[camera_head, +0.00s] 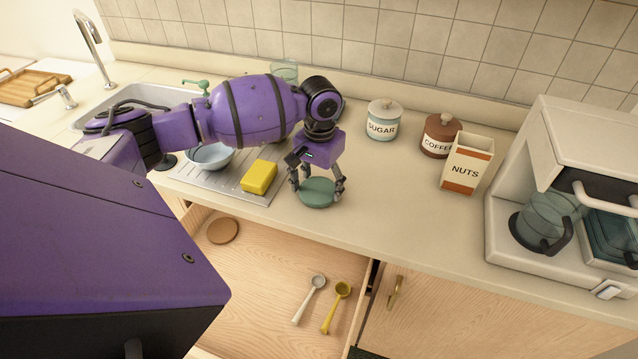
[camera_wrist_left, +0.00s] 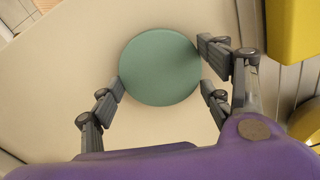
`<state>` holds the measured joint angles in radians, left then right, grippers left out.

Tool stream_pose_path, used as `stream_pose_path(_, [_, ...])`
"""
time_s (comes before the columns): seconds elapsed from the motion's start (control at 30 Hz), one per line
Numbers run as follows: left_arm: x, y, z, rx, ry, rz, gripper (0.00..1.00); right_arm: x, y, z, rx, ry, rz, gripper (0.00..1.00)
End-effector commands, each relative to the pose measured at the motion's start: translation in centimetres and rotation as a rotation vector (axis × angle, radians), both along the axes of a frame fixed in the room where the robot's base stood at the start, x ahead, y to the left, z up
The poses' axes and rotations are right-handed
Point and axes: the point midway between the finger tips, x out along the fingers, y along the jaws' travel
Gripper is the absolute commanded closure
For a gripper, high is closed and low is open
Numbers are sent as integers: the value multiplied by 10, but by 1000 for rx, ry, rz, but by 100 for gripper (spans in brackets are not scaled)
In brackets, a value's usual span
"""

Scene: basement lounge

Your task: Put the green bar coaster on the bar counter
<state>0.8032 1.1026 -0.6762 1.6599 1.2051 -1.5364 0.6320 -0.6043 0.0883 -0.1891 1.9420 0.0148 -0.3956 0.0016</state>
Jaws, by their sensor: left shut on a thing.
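The green bar coaster (camera_head: 318,192) is a flat round disc at the front part of the bar counter (camera_head: 400,215), just right of the drainboard. It also shows in the left wrist view (camera_wrist_left: 160,67). My left gripper (camera_head: 317,188) points down over it and is shut on it, with fingers at its left and right edges. The coaster lies flat, on or just above the counter; I cannot tell whether it touches. My right gripper is not in view.
A yellow sponge (camera_head: 259,177) and a blue bowl (camera_head: 210,156) are left of the coaster. Sugar (camera_head: 383,124), coffee (camera_head: 436,140) and nuts (camera_head: 466,166) containers stand behind right. Below, an open drawer (camera_head: 270,285) holds a brown disc and two scoops. A coffee machine (camera_head: 560,190) is far right.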

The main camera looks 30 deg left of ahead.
Motion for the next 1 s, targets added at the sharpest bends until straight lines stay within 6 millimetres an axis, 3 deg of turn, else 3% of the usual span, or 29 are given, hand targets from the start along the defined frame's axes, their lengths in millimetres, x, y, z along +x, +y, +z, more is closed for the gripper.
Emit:
stream_pose_path(0.07, [0,0,-3,-1,0,0,51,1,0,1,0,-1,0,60])
stream_pose_path(0.1, [0,0,-2,0,0,0,24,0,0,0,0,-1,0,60])
stream_pose_path(0.2, [0,0,-2,0,0,0,10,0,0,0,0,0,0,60])
stream_pose_path(0.67, [0,0,5,0,0,1,10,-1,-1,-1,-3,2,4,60])
stream_pose_path(1.0, [1,-1,73,-1,-4,-1,10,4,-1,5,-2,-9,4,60])
